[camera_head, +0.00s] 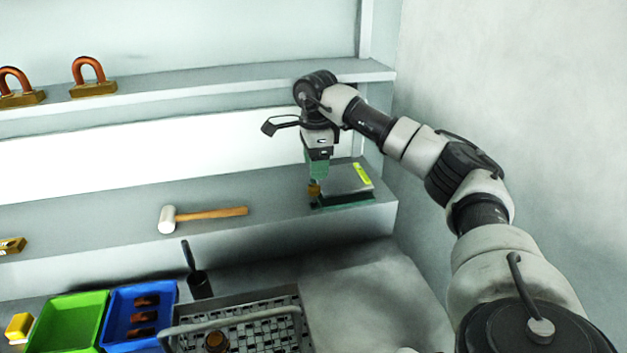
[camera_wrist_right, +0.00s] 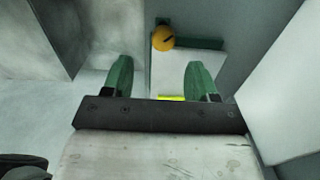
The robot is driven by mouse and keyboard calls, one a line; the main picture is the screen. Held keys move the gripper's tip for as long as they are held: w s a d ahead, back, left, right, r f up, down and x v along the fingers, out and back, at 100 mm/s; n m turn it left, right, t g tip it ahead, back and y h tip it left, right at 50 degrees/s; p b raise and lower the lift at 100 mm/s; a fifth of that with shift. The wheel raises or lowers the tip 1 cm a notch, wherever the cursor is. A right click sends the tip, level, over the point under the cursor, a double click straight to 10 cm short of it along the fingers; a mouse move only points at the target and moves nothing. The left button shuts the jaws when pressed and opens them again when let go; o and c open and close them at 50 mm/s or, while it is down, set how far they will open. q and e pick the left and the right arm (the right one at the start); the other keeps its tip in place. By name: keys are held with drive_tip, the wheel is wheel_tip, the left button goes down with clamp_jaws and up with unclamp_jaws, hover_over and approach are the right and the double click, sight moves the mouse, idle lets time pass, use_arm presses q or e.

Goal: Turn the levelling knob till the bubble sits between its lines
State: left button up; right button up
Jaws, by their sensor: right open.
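The levelling knob (camera_head: 313,189) is a small yellow-orange knob at the left front corner of a grey plate (camera_head: 340,178) on a dark green base (camera_head: 345,200). In the right wrist view the knob (camera_wrist_right: 163,37) shows round, with a dark mark on it. A yellow-green bubble vial (camera_head: 361,174) lies on the plate's right side; its bubble and lines are too small to tell. My right gripper (camera_head: 318,172) points down above the knob. In the wrist view its green fingers (camera_wrist_right: 160,78) are apart, with the knob beyond their tips and nothing between them. My left gripper is not in view.
The plate stands at the right end of a grey shelf, near the wall. A mallet (camera_head: 205,213) lies to its left. Below are a green bin (camera_head: 75,318), a blue bin (camera_head: 118,295) and a metal basket (camera_head: 285,293). Copper-shackled padlocks (camera_head: 92,88) stand on the upper shelf.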

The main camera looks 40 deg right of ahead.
sight(314, 186)
drive_tip(key=f, duration=0.4)
drive_tip(key=shift+w+f+p, duration=0.35)
drive_tip(key=shift+f+p, duration=0.05)
drive_tip(key=shift+f, duration=0.35)
drive_tip(key=shift+s+f, duration=0.1)
drive_tip(key=shift+f, duration=0.15)
drive_tip(key=c, duration=0.9)
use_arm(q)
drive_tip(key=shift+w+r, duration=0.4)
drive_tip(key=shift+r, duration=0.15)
use_arm(e)
drive_tip(key=shift+c, duration=0.2)
